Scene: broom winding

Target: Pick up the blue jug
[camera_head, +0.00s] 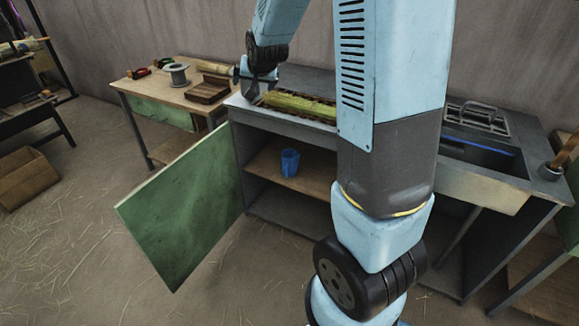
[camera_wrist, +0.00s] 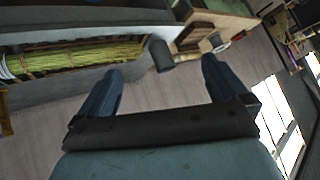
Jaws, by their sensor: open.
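The blue jug (camera_head: 289,162) stands upright on the wooden shelf (camera_head: 262,165) inside the open-fronted grey cabinet (camera_head: 238,150), in the head view. I cannot make it out in the wrist view. My gripper (camera_head: 254,88) is above the left part of the cabinet top, higher than the jug and apart from it. In the wrist view, the two dark blue fingers of my gripper (camera_wrist: 163,75) are spread wide with nothing held between them.
A green door panel (camera_head: 185,210) swings out at the cabinet's left. Yellow-green straw (camera_head: 300,106) lies on the cabinet top. A wooden table (camera_head: 160,90) with a spool (camera_head: 178,75) stands behind left. My arm hides part of the cabinet's middle.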

